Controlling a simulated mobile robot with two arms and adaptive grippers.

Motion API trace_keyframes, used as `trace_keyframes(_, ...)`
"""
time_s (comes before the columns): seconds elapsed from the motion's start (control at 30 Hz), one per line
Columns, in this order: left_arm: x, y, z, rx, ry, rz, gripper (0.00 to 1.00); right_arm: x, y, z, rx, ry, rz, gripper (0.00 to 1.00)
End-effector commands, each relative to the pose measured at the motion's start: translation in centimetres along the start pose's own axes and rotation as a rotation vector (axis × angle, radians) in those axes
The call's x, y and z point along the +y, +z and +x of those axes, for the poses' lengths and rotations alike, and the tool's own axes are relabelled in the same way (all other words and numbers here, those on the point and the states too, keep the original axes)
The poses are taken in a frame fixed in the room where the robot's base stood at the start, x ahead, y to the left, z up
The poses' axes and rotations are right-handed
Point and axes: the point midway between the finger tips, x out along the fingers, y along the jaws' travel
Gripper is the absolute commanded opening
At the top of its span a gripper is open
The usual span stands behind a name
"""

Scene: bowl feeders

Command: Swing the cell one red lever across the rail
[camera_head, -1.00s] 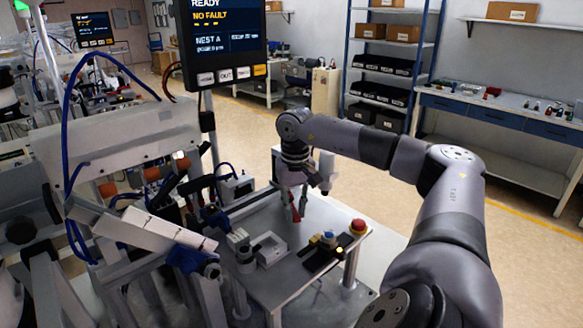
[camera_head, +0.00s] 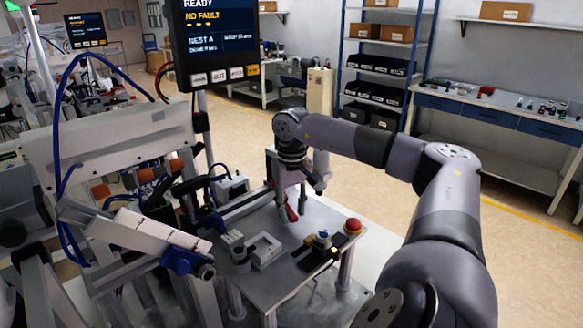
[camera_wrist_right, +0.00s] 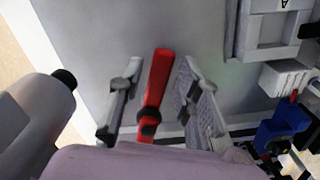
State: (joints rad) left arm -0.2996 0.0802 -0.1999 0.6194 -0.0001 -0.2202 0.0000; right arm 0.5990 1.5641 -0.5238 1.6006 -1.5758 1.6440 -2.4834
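The red lever (camera_head: 291,213) stands on the metal table of the cell, below my right gripper (camera_head: 291,203). In the right wrist view the red lever (camera_wrist_right: 158,80) is a slim red bar with a dark collar low on it. It stands between the two fingers of my right gripper (camera_wrist_right: 160,72). The fingers are open, with a visible gap on both sides of the lever. The lever's base is partly hidden by my gripper. A dark strip, perhaps the rail, crosses behind the lever's lower end. My left gripper is not in view.
A grey fixture block (camera_head: 265,251) is on the table left of the lever. A screen (camera_head: 216,42) reading NO FAULT hangs above. Floor at the right is clear.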

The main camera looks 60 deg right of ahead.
Motion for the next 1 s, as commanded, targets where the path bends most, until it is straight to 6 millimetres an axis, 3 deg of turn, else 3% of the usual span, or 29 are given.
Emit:
trace_keyframes(0.4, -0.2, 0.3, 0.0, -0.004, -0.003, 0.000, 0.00, -0.1, 0.0, -0.3, -0.001, -0.002, -0.001, 0.38)
trace_keyframes(0.8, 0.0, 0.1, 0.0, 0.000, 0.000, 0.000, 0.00, -0.2, -0.1, -6.3, 0.002, -0.005, -0.002, 0.38)
trace_keyframes(1.0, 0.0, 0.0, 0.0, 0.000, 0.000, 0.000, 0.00, 0.0, 0.0, -7.5, -0.001, -0.001, -0.001, 0.38)
